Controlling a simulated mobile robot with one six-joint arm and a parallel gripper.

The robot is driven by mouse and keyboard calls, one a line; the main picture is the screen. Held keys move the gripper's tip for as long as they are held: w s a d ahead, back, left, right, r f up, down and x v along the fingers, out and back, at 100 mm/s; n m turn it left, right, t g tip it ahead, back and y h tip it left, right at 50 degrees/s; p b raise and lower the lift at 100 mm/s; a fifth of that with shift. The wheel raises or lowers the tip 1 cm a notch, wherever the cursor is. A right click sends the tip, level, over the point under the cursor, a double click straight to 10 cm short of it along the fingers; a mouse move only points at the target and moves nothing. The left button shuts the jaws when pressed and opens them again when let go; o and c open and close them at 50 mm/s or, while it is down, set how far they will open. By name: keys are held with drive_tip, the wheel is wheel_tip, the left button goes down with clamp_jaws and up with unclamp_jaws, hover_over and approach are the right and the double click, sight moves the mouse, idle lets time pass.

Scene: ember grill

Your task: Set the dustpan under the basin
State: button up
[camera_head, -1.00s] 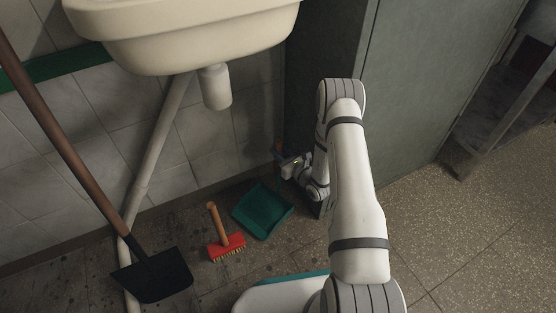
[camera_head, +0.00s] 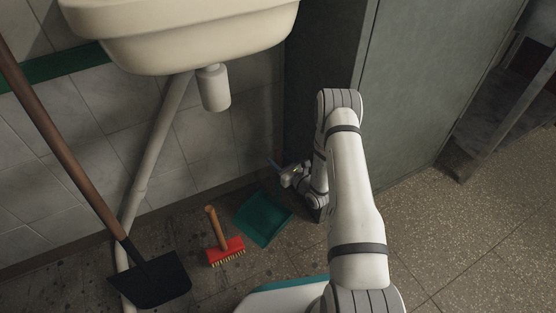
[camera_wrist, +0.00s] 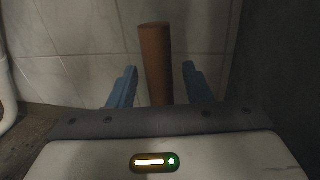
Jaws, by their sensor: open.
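The green dustpan (camera_head: 264,218) lies on the floor near the tiled wall, just left of my gripper. The cream basin (camera_head: 180,40) hangs on the wall above and to the left of it. My gripper (camera_head: 277,164) is low beside the grey cabinet, its blue fingers open. In the wrist view a brown rod-like handle (camera_wrist: 156,60) stands between the two open fingers (camera_wrist: 160,85), with gaps on both sides. It looks like the dustpan's handle, but where it joins the pan is hidden.
A black shovel (camera_head: 150,280) leans at the left by a drain pipe (camera_head: 155,150). A grey cabinet (camera_head: 430,90) rises close on the right. Floor under the basin has some free room.

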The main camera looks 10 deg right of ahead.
drive_tip(key=shift+r, duration=0.15)
drive_tip(key=shift+s+d, duration=0.2)
drive_tip(key=p+v, duration=0.4)
drive_tip(key=v, duration=0.7)
drive_tip(key=s+a+r+n+g+y, duration=0.1)
drive_tip(key=a+r+n+g+y, duration=0.65)
drive_tip(key=r, duration=0.55)
drive_tip(key=s+a+r+n+g+h, duration=0.2)
drive_tip(key=s+a+r+n+g, duration=0.4)
drive_tip(key=s+r+n+g, duration=0.35)
drive_tip(key=s+d+r+n+g+h, duration=0.2)
drive_tip(key=s+r+n+h, duration=0.45)
drive_tip(key=s, duration=0.25)
drive_tip(key=s+d+r+n+t+h, duration=0.4)
drive_tip(key=d+r+n+h, duration=0.1)
drive_tip(key=d+h, duration=0.3)
drive_tip(key=shift+s+d+r+n+t, duration=0.3)
drive_tip(key=shift+s+d+r+n, duration=0.1)
drive_tip(key=shift+n, duration=0.35)
